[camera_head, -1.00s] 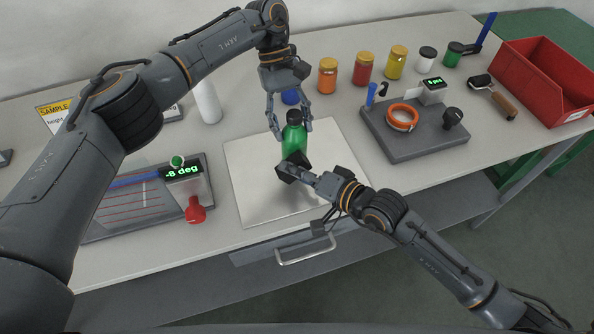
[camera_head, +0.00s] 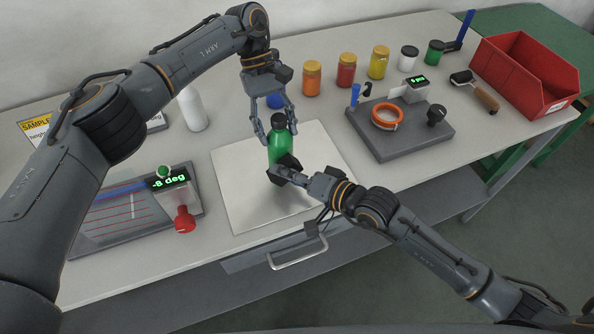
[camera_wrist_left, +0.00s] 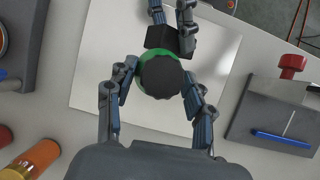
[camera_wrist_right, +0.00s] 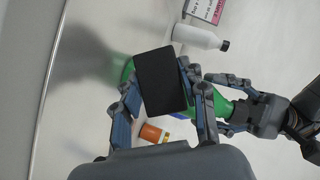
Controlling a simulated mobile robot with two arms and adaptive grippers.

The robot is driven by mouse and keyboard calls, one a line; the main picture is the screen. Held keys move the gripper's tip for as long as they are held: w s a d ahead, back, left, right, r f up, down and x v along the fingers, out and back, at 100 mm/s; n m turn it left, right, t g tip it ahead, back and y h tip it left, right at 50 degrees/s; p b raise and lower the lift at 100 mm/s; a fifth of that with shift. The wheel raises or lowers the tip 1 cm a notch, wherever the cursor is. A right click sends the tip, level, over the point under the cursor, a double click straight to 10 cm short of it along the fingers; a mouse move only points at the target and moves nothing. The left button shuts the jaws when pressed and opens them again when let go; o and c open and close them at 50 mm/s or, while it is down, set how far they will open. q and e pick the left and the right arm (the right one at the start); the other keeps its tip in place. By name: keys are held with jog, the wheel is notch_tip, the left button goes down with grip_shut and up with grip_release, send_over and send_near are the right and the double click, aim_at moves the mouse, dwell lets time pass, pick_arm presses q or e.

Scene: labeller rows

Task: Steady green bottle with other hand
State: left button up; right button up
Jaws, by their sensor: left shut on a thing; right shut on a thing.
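The green bottle (camera_head: 279,148) with a black cap stands upright on the white board (camera_head: 235,190). My left gripper (camera_head: 275,130) is shut on its upper part from the far side, one finger on each side. In the left wrist view the black cap (camera_wrist_left: 160,76) shows from above between the fingers. My right gripper (camera_head: 290,172) is shut on a dark block (camera_wrist_right: 162,82), low on the near side of the bottle. The block appears to touch the bottle's side. In the right wrist view the block hides part of the green bottle (camera_wrist_right: 215,102).
A grey angle device (camera_head: 180,200) reading -8 deg stands left of the board. A white bottle (camera_head: 193,110) and several jars stand behind. A grey tray (camera_head: 400,148) with an orange ring (camera_head: 387,116) and a red bin (camera_head: 530,75) are to the right.

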pick_arm(q)
jog(key=shift+s+d, duration=0.15)
pick_arm(e)
jog(key=shift+s+a+r, duration=0.15)
jog(key=shift+a, duration=0.4)
pick_arm(q)
jog(key=shift+f, duration=0.1)
pick_arm(e)
jog(key=shift+s+d, duration=0.15)
jog(key=shift+s, duration=0.5)
jog(key=shift+s+d, duration=0.3)
jog(key=shift+s, duration=0.6)
jog(key=shift+s+d, duration=0.35)
jog(key=shift+s, duration=0.55)
jog(key=shift+s+d, duration=0.3)
jog(key=shift+s, duration=0.6)
pick_arm(q)
jog(key=o, duration=1.2)
pick_arm(e)
jog(key=shift+w, duration=0.1)
pick_arm(q)
jog(key=shift+o, duration=0.2)
jog(key=shift+w, duration=0.2)
